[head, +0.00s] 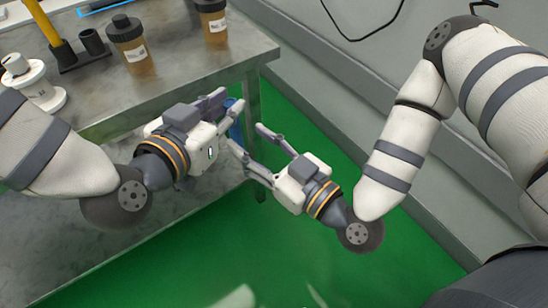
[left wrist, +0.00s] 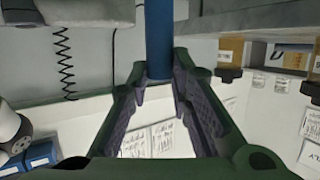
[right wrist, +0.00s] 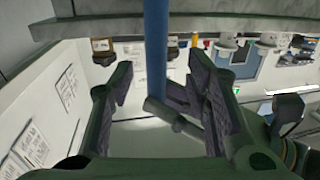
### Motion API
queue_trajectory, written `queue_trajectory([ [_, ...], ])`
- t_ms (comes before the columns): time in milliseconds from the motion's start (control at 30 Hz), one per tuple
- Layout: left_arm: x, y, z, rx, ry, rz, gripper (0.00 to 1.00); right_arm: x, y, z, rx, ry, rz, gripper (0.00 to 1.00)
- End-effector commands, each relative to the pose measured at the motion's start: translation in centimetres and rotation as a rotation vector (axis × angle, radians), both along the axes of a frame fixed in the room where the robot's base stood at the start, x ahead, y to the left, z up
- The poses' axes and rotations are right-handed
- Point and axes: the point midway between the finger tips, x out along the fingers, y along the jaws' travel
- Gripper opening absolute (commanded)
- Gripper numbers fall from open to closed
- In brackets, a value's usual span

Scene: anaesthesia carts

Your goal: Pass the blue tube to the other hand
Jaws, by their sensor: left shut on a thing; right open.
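The blue tube (head: 235,128) is held upright beside the table edge, partly hidden by the grippers in the head view. My left gripper (head: 230,108) is shut on it; in the left wrist view the tube (left wrist: 159,40) stands between the fingertips (left wrist: 160,76). My right gripper (head: 246,137) is open, lower, facing the left one. In the right wrist view the tube (right wrist: 155,45) is in line with the gap between its spread fingers (right wrist: 163,80), with a left gripper finger across the tube's lower part. I cannot tell how deep the tube lies between the right fingers.
A grey metal table (head: 180,84) stands at left. It bears two brown bottles (head: 129,45), (head: 211,22), a white stand (head: 38,88) and a dark holder with a yellow tube (head: 52,30). Green floor (head: 290,245) is open below; a grey wall (head: 335,80) lies behind.

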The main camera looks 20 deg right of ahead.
Motion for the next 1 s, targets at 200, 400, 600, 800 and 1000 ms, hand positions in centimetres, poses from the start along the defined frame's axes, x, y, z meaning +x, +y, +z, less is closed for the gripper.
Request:
queue_trajectory([
  [200,0.0,0.0,0.0,0.000,0.000,0.000,0.00,4.0,2.1,0.0,0.000,0.000,0.001,0.44],
  [400,0.0,0.0,0.0,0.000,0.000,0.000,0.00,5.4,2.8,0.0,0.000,0.002,0.001,0.44],
  [600,0.0,0.0,0.0,0.000,0.000,0.000,0.00,5.4,2.9,-0.1,0.000,0.004,0.002,0.44],
  [800,0.0,0.0,0.0,-0.001,-0.001,0.000,0.00,5.4,2.9,-0.1,0.000,0.004,0.002,0.05],
  [1000,0.0,0.0,0.1,-0.001,-0.002,0.000,0.33,5.3,3.0,0.0,0.001,0.004,0.006,0.00],
])
